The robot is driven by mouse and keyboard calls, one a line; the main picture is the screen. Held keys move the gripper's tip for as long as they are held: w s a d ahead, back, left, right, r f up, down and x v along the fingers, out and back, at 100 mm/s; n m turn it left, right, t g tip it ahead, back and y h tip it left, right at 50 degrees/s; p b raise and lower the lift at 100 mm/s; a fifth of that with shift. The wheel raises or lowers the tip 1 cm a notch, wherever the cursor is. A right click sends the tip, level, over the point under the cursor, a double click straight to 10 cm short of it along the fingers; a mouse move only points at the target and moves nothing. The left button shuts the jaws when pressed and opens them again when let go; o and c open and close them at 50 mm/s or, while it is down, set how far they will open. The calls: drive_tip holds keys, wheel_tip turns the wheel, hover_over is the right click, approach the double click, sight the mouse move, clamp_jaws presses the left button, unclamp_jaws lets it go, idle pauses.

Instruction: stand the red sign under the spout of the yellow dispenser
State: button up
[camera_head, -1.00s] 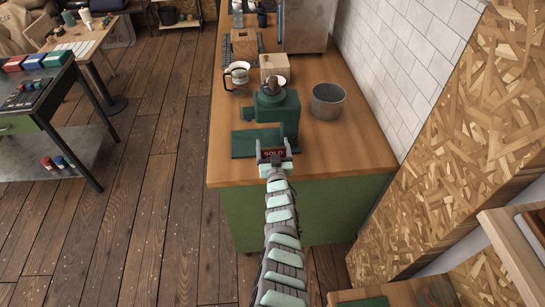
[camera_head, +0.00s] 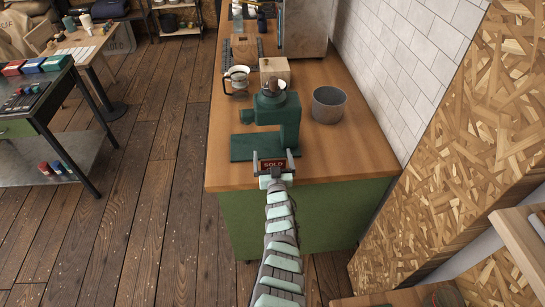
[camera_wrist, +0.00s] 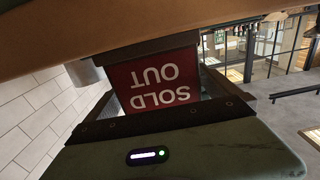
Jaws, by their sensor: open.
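In the wrist view the red sign (camera_wrist: 158,82) appears upside down and reads "SOLD OUT", with a dark strip along one edge. I can make out no yellow dispenser in either view.
The green machine (camera_head: 276,112) stands on the wooden counter (camera_head: 335,160) just beyond the sign. A white tiled wall (camera_head: 390,60) bounds the right. Bare counter lies right of the sign.

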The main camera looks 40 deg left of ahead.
drive_tip(key=shift+f, duration=0.15)
drive_tip(key=p+v, duration=0.9)
drive_tip(key=v, duration=0.1)
drive_tip(key=shift+s+d+f, duration=0.25)
drive_tip(key=shift+s+f, duration=0.05)
drive_tip(key=shift+s, duration=0.05)
